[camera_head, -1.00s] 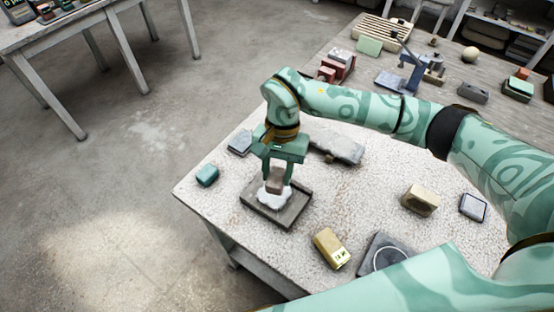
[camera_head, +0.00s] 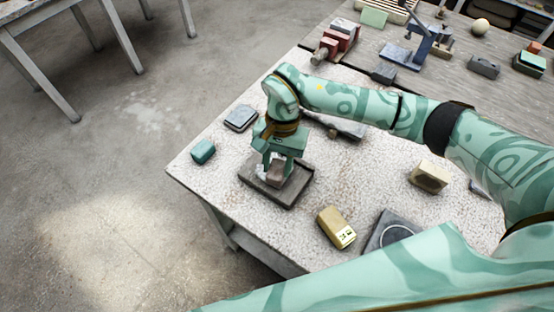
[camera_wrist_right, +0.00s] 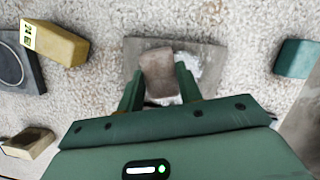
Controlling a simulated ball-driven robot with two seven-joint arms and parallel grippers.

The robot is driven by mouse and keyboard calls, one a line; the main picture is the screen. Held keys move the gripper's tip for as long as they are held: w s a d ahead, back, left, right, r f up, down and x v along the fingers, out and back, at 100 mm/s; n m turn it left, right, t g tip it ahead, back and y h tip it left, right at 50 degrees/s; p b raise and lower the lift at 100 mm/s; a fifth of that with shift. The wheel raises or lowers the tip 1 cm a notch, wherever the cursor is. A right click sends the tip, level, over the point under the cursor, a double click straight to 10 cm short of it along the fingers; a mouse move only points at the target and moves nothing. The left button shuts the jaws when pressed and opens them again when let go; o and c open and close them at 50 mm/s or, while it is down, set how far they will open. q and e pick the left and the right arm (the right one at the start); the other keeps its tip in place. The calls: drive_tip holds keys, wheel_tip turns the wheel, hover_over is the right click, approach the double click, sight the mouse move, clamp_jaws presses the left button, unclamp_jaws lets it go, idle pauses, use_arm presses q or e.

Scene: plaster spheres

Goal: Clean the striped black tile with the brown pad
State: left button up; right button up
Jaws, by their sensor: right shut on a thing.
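The dark grey-black tile (camera_head: 292,192) lies flat near the left part of the speckled table; I cannot make out its stripes. My right gripper (camera_head: 276,168) points down over it and is shut on the brown pad (camera_head: 275,178), which appears low against the tile's upper face. White residue (camera_head: 261,171) shows beside the pad. The right wrist view shows the pad (camera_wrist_right: 158,72) between the fingers, the tile (camera_wrist_right: 210,55) around it and white residue (camera_wrist_right: 187,66) at one side. The gripper hides part of the tile. My left gripper is not in view.
A teal block (camera_head: 203,151) and grey slab (camera_head: 241,118) lie left of the tile. A yellow block (camera_head: 335,227), dark plate with a ring (camera_head: 405,222) and cream block (camera_head: 430,177) lie to the right. Several tools and blocks stand at the back.

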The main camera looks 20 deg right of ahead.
idle(0.6)
drive_tip(key=shift+w, duration=0.1)
drive_tip(key=shift+w+d, duration=0.3)
drive_tip(key=shift+w, duration=0.05)
drive_tip(key=shift+w+d+f+b, duration=0.2)
drive_tip(key=shift+w+b, duration=0.1)
drive_tip(key=shift+b, duration=0.2)
drive_tip(key=shift+s+a+r+p, duration=0.15)
drive_tip(key=shift+s+a+p, duration=0.2)
drive_tip(key=shift+s, duration=0.2)
drive_tip(key=shift+s+a+p, duration=0.3)
drive_tip(key=shift+s+a, duration=0.05)
drive_tip(key=shift+s, duration=0.2)
drive_tip(key=shift+s+a+p, duration=0.25)
drive_tip(key=shift+s+a, duration=0.05)
drive_tip(key=shift+s, duration=0.2)
drive_tip(key=shift+w+d+b, duration=0.45)
drive_tip(key=shift+w+d, duration=0.05)
drive_tip(key=shift+w, duration=0.3)
drive_tip(key=shift+w+d+b, duration=0.45)
drive_tip(key=shift+w+d, duration=0.05)
drive_tip(key=shift+w, duration=0.25)
drive_tip(key=shift+s+a+p, duration=0.3)
drive_tip(key=shift+s+p, duration=0.2)
drive_tip(key=shift+s, duration=0.05)
drive_tip(key=shift+s+a+p, duration=0.35)
drive_tip(key=shift+s+a, duration=0.35)
drive_tip(key=shift+s, duration=0.25)
